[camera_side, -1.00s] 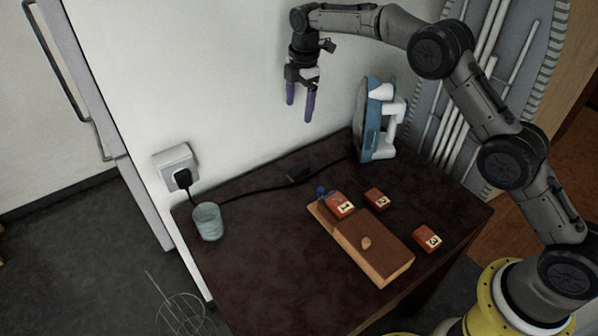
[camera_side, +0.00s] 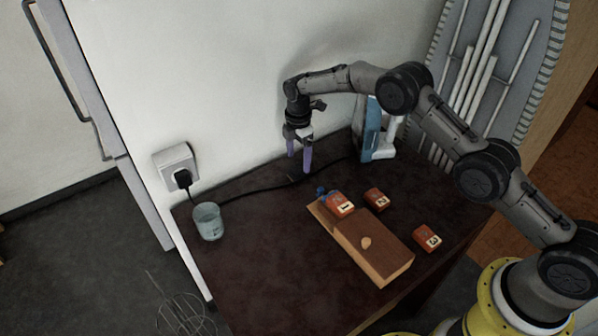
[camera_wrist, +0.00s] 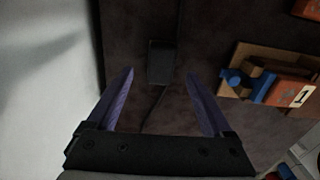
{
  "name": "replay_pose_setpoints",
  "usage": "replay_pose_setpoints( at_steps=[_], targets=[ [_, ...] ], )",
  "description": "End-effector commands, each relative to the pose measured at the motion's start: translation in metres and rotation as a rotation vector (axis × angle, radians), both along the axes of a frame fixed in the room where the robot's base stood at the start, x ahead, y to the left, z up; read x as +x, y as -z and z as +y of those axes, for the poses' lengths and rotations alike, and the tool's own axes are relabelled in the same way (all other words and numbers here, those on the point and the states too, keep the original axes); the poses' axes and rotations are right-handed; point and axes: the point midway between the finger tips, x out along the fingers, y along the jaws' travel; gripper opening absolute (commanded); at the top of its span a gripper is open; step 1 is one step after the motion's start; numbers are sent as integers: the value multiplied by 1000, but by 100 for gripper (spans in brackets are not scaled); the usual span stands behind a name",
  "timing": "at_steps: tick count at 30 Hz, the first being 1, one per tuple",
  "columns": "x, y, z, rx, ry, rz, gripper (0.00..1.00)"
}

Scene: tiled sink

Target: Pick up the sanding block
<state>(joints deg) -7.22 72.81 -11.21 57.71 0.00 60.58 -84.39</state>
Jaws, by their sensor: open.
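No object is clearly labelled as the sanding block; the long tan wooden block (camera_side: 376,256) with a small knob on top is the closest match. It lies on the dark table, right of and nearer the camera than my gripper. Part of it shows at the right of the wrist view (camera_wrist: 243,54), with blue pieces and a red box marked 1 (camera_side: 341,206) on that end. My gripper (camera_side: 299,163) is open and empty, pointing down above the back of the table. In the wrist view the fingers (camera_wrist: 160,75) straddle the view of a small black block (camera_wrist: 161,62) on a cord.
Red boxes marked 2 (camera_side: 375,198) and 3 (camera_side: 427,238) stand right of the wooden block. A blue-and-white iron (camera_side: 371,132) stands upright at the back right. A glass (camera_side: 208,222) stands at left, below a wall socket (camera_side: 177,163). The front-left tabletop is clear.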

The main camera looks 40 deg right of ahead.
Motion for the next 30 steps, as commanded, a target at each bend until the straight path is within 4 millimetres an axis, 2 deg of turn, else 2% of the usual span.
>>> replay_pose_setpoints(
  at_steps=[4, 9, 18, 30],
  targets=[
    [-2, 24, -2, -1, 0, 6, 85],
    [-1, 42, -2, 0, 0, 2, 85],
    [-1, 46, -2, 0, 0, 2, 85],
    [-1, 46, -2, 0, 0, 2, 13]
  ],
)
